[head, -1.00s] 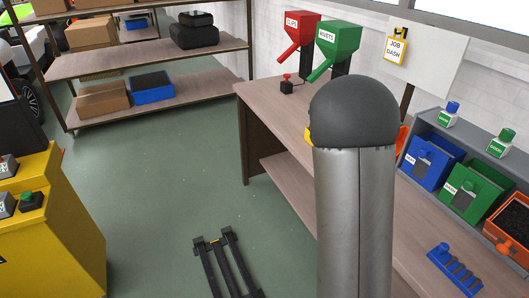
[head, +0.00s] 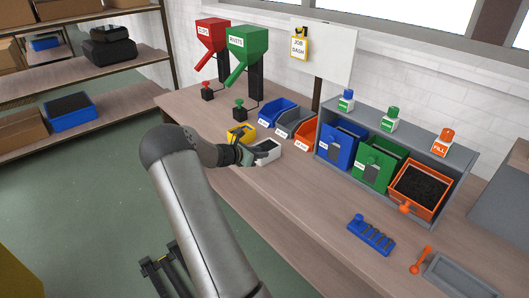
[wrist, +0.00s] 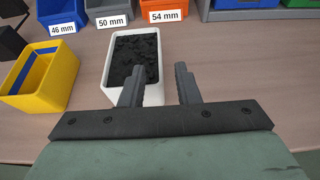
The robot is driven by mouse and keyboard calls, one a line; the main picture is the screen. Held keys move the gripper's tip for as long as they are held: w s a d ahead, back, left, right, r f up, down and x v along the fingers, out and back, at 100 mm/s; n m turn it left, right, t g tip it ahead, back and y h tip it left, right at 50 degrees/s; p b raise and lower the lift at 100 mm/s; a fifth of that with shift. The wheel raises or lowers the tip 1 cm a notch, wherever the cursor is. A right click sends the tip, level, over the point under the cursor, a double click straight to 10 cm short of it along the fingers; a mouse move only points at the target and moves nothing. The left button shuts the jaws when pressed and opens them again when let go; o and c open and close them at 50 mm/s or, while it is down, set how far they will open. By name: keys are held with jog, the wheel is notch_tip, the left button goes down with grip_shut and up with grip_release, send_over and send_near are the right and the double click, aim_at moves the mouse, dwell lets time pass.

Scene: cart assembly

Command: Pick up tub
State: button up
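A white tub (wrist: 120,50) filled with dark material stands on the bench in the wrist view. A yellow tub (wrist: 38,82) with a blue piece inside is to its left. My gripper (wrist: 158,80) is open and empty; its left finger overlaps the front of the white tub and its right finger is to the right of the tub. I cannot tell the fingers' height above it. In the head view my gripper (head: 248,153) is at the white tub (head: 268,155), with the yellow tub (head: 238,133) just behind.
Blue, grey and orange bins labelled 46, 50 and 54 mm (wrist: 162,15) stand behind the tubs. The red dispenser (head: 211,36) and green dispenser (head: 249,45) are at the far left end. A blue holder (head: 371,236) lies at the right; bare bench (head: 310,195) lies between.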

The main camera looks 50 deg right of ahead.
aim_at(272, 151)
jog(key=p+x, duration=0.2)
jog(key=x, duration=0.5)
jog(key=shift+d+f, duration=0.1)
grip_shut()
